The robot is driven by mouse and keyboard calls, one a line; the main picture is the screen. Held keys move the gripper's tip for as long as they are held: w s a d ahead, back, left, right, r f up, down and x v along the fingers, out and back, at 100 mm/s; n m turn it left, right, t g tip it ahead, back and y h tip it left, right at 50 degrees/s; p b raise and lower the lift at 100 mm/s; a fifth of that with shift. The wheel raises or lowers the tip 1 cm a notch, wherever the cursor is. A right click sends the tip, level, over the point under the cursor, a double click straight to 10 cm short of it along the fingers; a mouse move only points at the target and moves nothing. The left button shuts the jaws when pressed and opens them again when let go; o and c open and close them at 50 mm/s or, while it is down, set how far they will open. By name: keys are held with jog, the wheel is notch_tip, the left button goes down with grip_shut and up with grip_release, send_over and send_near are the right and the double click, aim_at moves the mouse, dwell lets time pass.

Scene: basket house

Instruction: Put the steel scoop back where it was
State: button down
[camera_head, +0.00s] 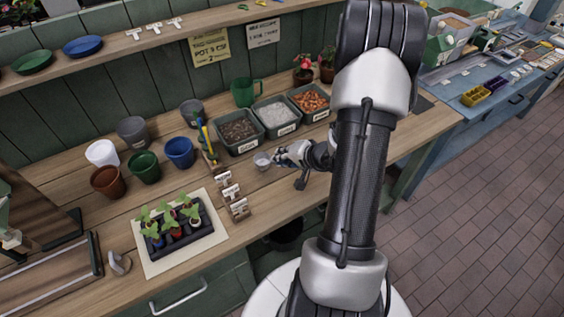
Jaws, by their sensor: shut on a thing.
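My gripper (280,158) is over the wooden bench, just in front of the row of grey bins. It is shut on the steel scoop (262,160), whose small round grey bowl sticks out to the left of the fingertips. The scoop's handle is hidden by the fingers. I cannot tell whether the bowl touches the bench top or hangs just above it.
Three grey bins hold dark soil (238,131), white grains (276,114) and orange-brown chips (311,101). A tool holder (208,146) and small labelled blocks (229,190) stand left of the gripper. Several pots, a seedling tray (178,232) and a green jug (246,93) occupy the bench.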

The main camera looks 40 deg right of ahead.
jog(key=shift+f, duration=0.8)
jog(key=shift+f+b, duration=0.2)
jog(key=shift+b, duration=0.2)
jog(key=c, duration=1.7)
grip_release()
jog(key=shift+r, duration=0.1)
jog(key=shift+r+p, duration=0.2)
jog(key=shift+p, duration=0.2)
jog(key=p+v, duration=0.2)
jog(key=v, duration=1)
jog(key=shift+f, duration=0.15)
